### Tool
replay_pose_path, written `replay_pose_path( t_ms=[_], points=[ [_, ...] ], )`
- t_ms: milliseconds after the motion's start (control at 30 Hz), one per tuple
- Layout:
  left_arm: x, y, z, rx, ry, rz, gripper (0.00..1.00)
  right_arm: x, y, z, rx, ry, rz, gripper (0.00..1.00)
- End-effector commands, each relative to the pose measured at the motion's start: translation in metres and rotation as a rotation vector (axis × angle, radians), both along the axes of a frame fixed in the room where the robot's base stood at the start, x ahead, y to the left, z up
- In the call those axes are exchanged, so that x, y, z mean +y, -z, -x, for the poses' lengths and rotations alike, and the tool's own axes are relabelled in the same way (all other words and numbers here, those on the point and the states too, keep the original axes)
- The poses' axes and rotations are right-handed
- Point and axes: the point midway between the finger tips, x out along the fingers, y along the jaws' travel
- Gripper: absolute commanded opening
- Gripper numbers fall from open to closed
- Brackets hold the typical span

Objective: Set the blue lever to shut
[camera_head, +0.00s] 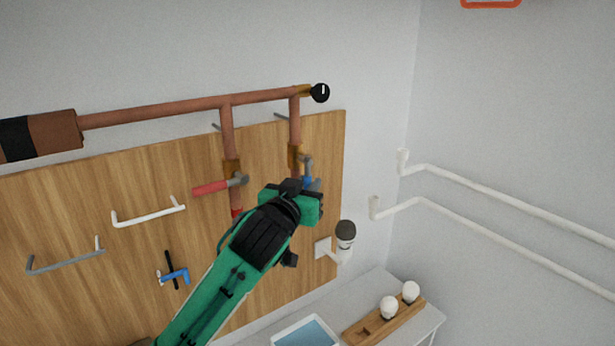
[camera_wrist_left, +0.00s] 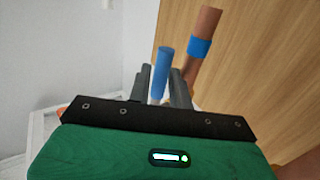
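The blue lever (camera_head: 307,181) sits on the valve of the right copper pipe (camera_head: 294,124) and hangs down roughly along that pipe. My left gripper (camera_head: 312,187) is at the lever, partly covering it in the head view. In the left wrist view the blue lever (camera_wrist_left: 163,68) stands between the two grey fingers (camera_wrist_left: 162,90), its end reaching past them. The fingers are apart with the lever between them; whether they press on it I cannot tell. The pipe with a blue band (camera_wrist_left: 200,47) is just to the right there. My right gripper is not in view.
A red lever (camera_head: 210,187) points left from the left pipe's valve. The wooden board (camera_head: 130,240) carries white and grey handles and a small blue-and-black fitting (camera_head: 174,274). A white holder with a dark-topped piece (camera_head: 345,235) juts out below right. White rails run along the right wall.

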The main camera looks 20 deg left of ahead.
Motion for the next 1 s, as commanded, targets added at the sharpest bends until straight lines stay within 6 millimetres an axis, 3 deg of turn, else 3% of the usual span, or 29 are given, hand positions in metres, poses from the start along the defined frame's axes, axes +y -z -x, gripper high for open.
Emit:
replay_pose_path(
  t_ms=[367, 500, 767, 1000],
  points=[
    [-0.001, 0.001, -0.006, 0.000, 0.001, 0.000, 0.21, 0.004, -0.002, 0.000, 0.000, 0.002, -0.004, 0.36],
    [0.000, 0.000, -0.006, 0.000, 0.000, 0.000, 0.00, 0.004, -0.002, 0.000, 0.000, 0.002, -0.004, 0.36],
    [-0.001, 0.001, -0.006, -0.005, 0.000, 0.004, 0.00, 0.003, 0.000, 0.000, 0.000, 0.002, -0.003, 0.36],
    [-0.003, 0.005, -0.008, -0.052, 0.000, 0.043, 0.00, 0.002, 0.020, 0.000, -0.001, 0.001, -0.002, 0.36]
  ],
)
